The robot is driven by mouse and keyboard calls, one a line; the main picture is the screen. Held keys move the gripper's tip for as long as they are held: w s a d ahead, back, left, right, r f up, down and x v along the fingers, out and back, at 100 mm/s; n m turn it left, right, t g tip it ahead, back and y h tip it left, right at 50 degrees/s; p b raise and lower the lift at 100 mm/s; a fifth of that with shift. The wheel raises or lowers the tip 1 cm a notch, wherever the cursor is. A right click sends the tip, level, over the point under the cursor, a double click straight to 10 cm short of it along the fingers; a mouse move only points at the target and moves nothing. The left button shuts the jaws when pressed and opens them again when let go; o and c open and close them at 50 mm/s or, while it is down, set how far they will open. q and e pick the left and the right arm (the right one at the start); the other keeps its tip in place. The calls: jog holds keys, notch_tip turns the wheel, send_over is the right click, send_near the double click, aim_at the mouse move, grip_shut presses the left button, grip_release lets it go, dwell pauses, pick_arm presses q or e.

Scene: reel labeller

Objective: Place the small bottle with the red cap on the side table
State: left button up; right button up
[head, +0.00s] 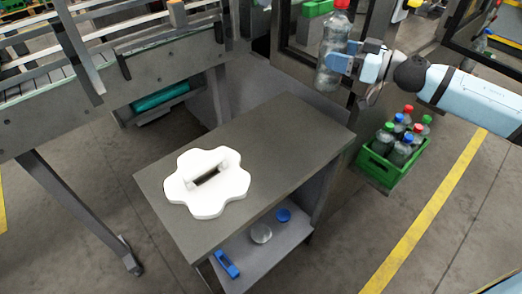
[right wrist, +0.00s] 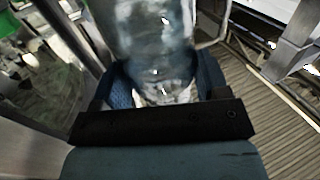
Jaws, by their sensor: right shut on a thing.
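A clear bottle with a red cap (head: 333,48) is upright at the top of the head view. My right gripper (head: 345,60) comes in from the right and is shut on this bottle, holding it in the air beyond the table's far right corner. In the right wrist view the clear bottle (right wrist: 155,45) stands between the blue fingers (right wrist: 160,88); its cap is out of that view. The side table (head: 265,150) has a dark grey top, in the middle of the head view. My left gripper is not in view.
A white flower-shaped piece (head: 222,200) with a slot lies on the table's left half; the right half is clear. A lower shelf holds a blue tool (head: 227,264) and round caps. A green crate (head: 372,170) of several bottles stands on the floor at right. A conveyor (head: 150,70) is at left.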

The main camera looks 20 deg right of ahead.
notch_tip(320, 180, down, 19)
jog(key=b, duration=0.4)
jog(key=shift+f+b, duration=0.15)
jog(key=shift+b, duration=0.25)
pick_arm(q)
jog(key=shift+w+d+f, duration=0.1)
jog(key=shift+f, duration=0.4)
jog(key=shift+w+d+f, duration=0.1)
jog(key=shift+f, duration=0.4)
pick_arm(e)
jog(key=shift+d+f, duration=0.1)
jog(key=shift+f, duration=0.15)
jog(key=shift+f, duration=0.1)
jog(key=o, duration=1.3)
jog(key=shift+o, duration=0.3)
